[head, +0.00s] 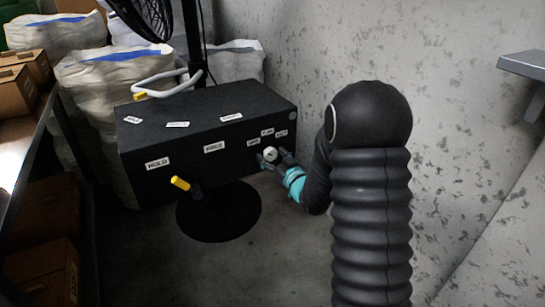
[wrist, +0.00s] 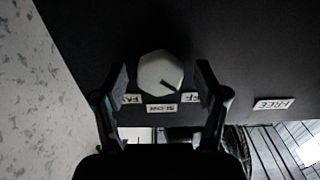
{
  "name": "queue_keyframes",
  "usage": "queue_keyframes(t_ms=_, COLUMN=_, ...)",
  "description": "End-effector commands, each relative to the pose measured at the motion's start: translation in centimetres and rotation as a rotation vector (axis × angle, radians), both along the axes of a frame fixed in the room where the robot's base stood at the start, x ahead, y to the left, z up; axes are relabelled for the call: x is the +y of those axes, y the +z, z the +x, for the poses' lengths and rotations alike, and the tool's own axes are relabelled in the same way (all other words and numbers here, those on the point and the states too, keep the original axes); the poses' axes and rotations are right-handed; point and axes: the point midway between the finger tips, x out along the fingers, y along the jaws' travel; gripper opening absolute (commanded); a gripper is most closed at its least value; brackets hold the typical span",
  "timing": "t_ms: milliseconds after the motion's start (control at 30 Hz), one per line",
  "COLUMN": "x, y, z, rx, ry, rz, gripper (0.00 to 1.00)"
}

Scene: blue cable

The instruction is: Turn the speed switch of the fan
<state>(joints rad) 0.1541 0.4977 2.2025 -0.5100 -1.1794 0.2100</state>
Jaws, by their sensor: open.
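The speed switch is a white faceted knob (head: 270,154) on the front face of the black control box (head: 225,135). In the wrist view the knob (wrist: 160,68) lies between the two fingers of my gripper (wrist: 161,78), with a visible gap on each side. A dark mark on the knob points to the lower right there, towards the OFF label (wrist: 191,98). The SLOW label (wrist: 162,107) and a partly hidden FAST label (wrist: 131,99) are beside it. My gripper (head: 275,161) is open around the knob in the head view.
A yellow-tipped lever (head: 181,183) sticks out of the box front near the HOLD label (head: 158,163). The fan (head: 145,15) stands behind the box. White sacks (head: 110,75) and cardboard boxes (head: 20,85) crowd the left. A wall (head: 320,50) is at the right.

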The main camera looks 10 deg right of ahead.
Motion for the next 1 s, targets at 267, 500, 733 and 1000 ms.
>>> queue_keyframes(t_ms=267, x=-0.01, y=0.01, z=-0.03, rx=0.0, ry=0.0, rz=0.0, gripper=0.15)
queue_keyframes(t_ms=500, x=-0.01, y=0.01, z=-0.03, rx=0.002, ry=0.0, rz=0.01, gripper=0.13)
queue_keyframes(t_ms=733, x=-0.01, y=-0.02, z=-0.03, rx=0.025, ry=0.0, rz=0.084, gripper=0.12)
queue_keyframes(t_ms=1000, x=-0.01, y=-0.08, z=-0.03, rx=0.09, ry=0.0, rz=0.284, gripper=0.12)
